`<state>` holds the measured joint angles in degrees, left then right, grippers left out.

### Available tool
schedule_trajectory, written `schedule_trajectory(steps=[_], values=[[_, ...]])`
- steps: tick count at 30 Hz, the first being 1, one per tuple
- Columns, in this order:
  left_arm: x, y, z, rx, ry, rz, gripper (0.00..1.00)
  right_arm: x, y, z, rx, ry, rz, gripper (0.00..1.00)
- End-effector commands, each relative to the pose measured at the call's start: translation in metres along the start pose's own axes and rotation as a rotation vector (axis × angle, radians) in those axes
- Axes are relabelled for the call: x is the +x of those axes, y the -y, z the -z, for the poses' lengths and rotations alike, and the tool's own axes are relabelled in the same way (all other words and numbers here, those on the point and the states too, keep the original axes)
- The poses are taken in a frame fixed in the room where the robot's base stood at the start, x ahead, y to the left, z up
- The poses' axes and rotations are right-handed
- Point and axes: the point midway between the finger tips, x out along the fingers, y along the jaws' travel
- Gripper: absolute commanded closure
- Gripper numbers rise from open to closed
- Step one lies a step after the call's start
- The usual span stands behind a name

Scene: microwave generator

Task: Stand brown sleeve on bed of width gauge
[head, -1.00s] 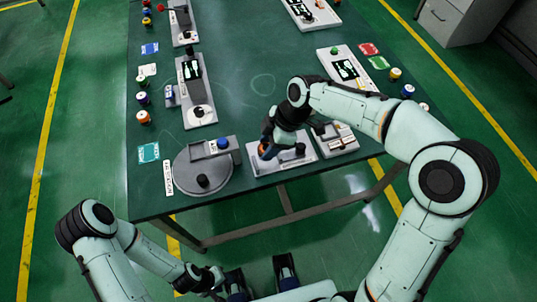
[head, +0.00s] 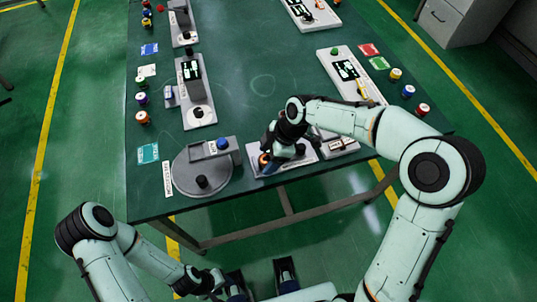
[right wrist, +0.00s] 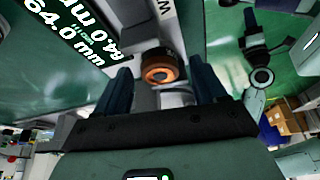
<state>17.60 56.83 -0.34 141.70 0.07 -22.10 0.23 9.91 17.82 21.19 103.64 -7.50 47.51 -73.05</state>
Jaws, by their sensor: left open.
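The brown sleeve (right wrist: 159,66) shows its round, holed end to the right wrist camera, upright over a pale surface. In the head view a bit of its orange-brown top (head: 264,158) shows at the left part of the width gauge's pale bed (head: 283,164). The gauge's screen (right wrist: 78,30) reads 64.0 mm in the right wrist view. My right gripper (right wrist: 162,88) is open, with one finger on each side of the sleeve and a visible gap to each. Whether the sleeve's bottom touches the bed is hidden. My left gripper (head: 212,281) is open and empty, below the table edge.
A round grey turntable device (head: 201,182) stands just left of the gauge, and another pale device (head: 338,143) close to its right. Coloured spools line both sides, including an orange one (head: 142,117) and a red one (head: 422,109). The table's middle is clear.

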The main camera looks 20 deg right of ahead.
Motion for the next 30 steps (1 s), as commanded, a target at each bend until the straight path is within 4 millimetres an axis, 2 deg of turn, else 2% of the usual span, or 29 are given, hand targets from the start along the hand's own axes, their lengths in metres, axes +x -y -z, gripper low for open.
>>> schedule_trajectory(steps=[5, 8, 21, 25, 30], values=[[-0.002, -0.001, 0.000, 0.000, -0.001, 0.000, 0.57, -0.003, 0.000, 0.001, 0.000, 0.000, -0.001, 0.29], [-0.002, -0.001, 0.000, 0.000, -0.001, 0.000, 0.57, -0.013, -0.001, 0.001, 0.001, 0.000, -0.005, 0.29], [-0.011, -0.004, 0.001, 0.001, -0.004, -0.001, 0.57, -0.101, -0.001, 0.001, 0.001, -0.001, -0.005, 0.29], [-0.013, -0.005, 0.001, 0.002, -0.004, -0.002, 0.57, -0.115, -0.001, 0.001, 0.000, 0.000, -0.002, 0.29], [-0.013, -0.005, 0.001, 0.002, -0.005, -0.002, 0.57, -0.122, 0.000, 0.000, 0.000, 0.000, 0.000, 0.29]])
